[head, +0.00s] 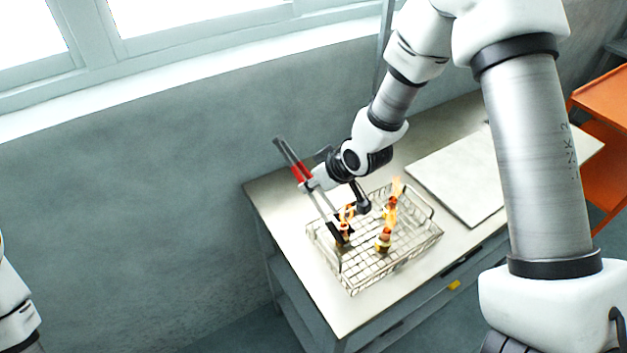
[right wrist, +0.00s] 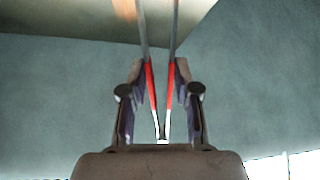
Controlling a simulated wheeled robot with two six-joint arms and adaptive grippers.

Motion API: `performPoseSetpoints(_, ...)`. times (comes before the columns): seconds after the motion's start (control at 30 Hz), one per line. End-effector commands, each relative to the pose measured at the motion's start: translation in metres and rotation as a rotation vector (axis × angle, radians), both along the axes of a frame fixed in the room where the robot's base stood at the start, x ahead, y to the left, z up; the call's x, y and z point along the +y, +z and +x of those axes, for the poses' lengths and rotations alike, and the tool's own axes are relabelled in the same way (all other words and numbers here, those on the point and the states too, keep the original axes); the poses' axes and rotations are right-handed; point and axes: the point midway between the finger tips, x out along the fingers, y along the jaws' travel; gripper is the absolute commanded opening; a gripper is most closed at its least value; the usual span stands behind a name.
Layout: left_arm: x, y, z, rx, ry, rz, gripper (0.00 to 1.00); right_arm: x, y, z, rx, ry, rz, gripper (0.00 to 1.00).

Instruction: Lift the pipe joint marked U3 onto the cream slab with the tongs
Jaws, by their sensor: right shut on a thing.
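My right gripper (head: 306,181) is shut on the red grips of the metal tongs (head: 318,203). In the right wrist view, my right gripper (right wrist: 159,85) has one finger on each side of the tongs (right wrist: 149,82). The tongs' dark tips reach down into the wire basket, close to one flaming pipe joint (head: 344,228); I cannot tell whether they touch it. Two more flaming pipe joints (head: 383,240) and (head: 391,211) stand in the basket. No U3 mark is readable. The cream slab (head: 455,172) lies flat and bare to the right. My left gripper is outside the view.
The wire mesh basket (head: 352,290) stands on a metal table (head: 283,212) with a shelf below. The slab lies beside it, partly behind my right arm. A wall and window are behind. An orange cart (head: 600,100) stands at far right.

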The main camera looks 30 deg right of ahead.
Motion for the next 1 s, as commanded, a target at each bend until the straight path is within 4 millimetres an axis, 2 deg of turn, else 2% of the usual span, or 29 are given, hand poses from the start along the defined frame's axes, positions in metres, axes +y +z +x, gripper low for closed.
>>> performPoseSetpoints(0.8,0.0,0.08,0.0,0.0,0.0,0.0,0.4,0.0,0.096,0.0,-0.002,-0.001,0.0,0.0)
performPoseSetpoints(1.0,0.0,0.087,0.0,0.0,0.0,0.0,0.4,0.0,0.116,0.001,-0.003,-0.001,0.0,0.0)
